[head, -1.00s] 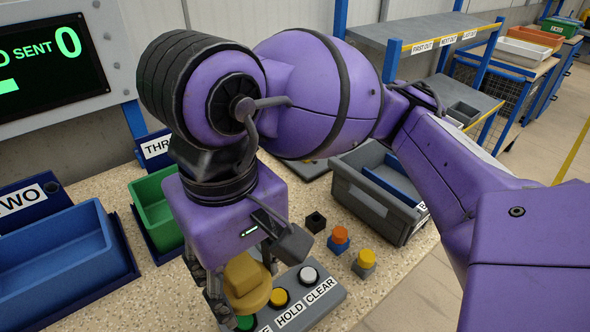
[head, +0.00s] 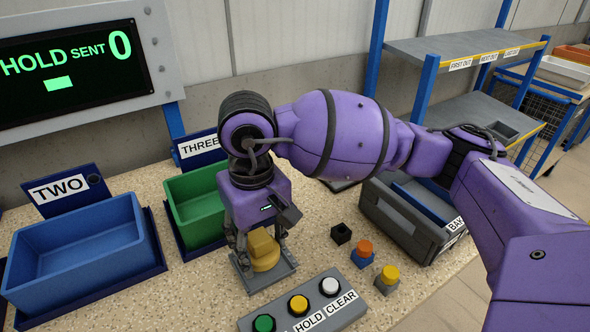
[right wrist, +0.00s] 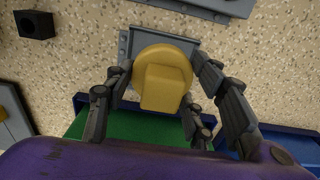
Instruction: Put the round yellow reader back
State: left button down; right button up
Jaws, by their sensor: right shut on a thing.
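The round yellow reader (head: 264,249) has a raised block on top. My right gripper (head: 262,262) is shut on it, with fingers on both sides. In the right wrist view, the reader (right wrist: 163,82) sits between the fingers of my gripper (right wrist: 152,100). A square grey holder plate (head: 283,275) with a raised rim lies under the reader, and its far part also shows in the right wrist view (right wrist: 181,45). I cannot tell whether the reader touches the plate or hangs just above it. My left gripper is not in view.
A button panel (head: 345,311) stands in front of the plate. A green bin (head: 181,222) and a blue bin (head: 75,250) are at left. Small blocks, one orange-topped (head: 363,253) and one yellow-topped (head: 388,279), stand at right, near a grey bin (head: 385,222).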

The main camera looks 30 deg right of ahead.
aim_at(261, 252)
jog(key=shift+w+d+f, duration=0.1)
jog(key=shift+w+f, duration=0.2)
jog(key=shift+f, duration=0.15)
jog(key=shift+w+f, duration=0.2)
jog(key=shift+f, duration=1.25)
jog(key=shift+f+b, duration=0.25)
jog(key=shift+b, duration=0.05)
jog(key=o, duration=1)
jog(key=shift+r, duration=0.15)
